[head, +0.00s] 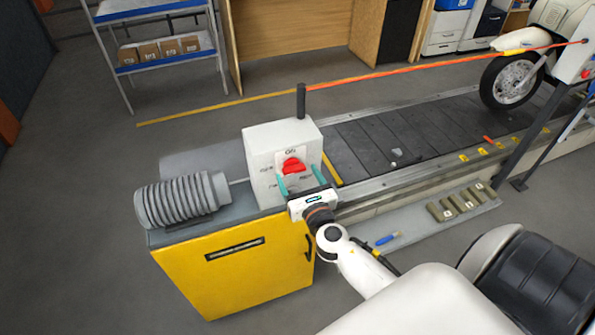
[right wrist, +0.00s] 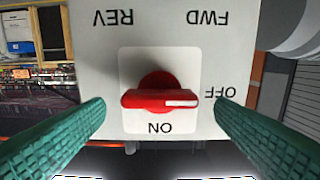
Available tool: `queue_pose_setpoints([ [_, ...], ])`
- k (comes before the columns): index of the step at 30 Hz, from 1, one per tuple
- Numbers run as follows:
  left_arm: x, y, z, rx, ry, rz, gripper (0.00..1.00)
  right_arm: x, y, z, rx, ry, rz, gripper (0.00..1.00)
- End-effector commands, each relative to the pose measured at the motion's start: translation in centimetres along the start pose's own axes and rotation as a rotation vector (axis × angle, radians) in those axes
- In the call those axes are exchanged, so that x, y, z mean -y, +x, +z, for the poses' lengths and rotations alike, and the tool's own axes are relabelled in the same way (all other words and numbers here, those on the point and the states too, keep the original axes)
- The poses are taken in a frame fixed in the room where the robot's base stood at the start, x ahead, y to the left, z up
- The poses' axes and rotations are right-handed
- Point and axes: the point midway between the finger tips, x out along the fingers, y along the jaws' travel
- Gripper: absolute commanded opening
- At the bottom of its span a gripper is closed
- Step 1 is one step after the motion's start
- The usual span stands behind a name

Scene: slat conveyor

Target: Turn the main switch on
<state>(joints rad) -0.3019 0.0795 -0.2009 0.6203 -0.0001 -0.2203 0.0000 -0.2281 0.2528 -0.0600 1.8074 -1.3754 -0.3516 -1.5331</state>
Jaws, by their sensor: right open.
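The main switch is a red rotary knob (head: 292,165) on a white plate on the front of a pale grey box (head: 262,145). It shows large in the right wrist view (right wrist: 155,92), where the picture is upside down. Its bar lies level, and its white mark points to OFF, with ON a quarter turn away. FWD and REV are printed on the other side. My right gripper (head: 300,179) is open, its two green fingers either side of the knob, apart from it. In the right wrist view the fingers (right wrist: 160,108) frame the knob. My left gripper is not in view.
The box stands on a yellow cabinet (head: 240,275) beside a ribbed grey motor (head: 180,200). A dark post (head: 301,101) rises behind the box. The slat conveyor (head: 400,135) runs off to the right, with a motorcycle wheel (head: 510,80) on it. An orange line (head: 420,67) stretches above it.

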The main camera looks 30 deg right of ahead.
Motion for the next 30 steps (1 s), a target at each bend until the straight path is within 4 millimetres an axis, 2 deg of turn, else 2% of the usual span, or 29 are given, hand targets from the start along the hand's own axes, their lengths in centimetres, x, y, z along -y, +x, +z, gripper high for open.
queue_pose_setpoints([
  [4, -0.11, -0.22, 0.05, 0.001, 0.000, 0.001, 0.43, 0.01, 1.02, -0.02, 0.000, 0.000, 0.000, 0.78],
  [13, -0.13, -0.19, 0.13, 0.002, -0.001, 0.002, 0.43, 0.02, 1.18, 0.06, 0.001, 0.001, 0.000, 0.78],
  [21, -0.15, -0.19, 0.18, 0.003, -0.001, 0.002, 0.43, 0.02, 1.16, 0.05, 0.001, 0.001, 0.000, 0.34],
  [30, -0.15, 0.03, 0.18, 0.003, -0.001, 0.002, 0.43, 0.01, 1.15, 0.11, 0.001, 0.037, 0.000, 0.34],
])
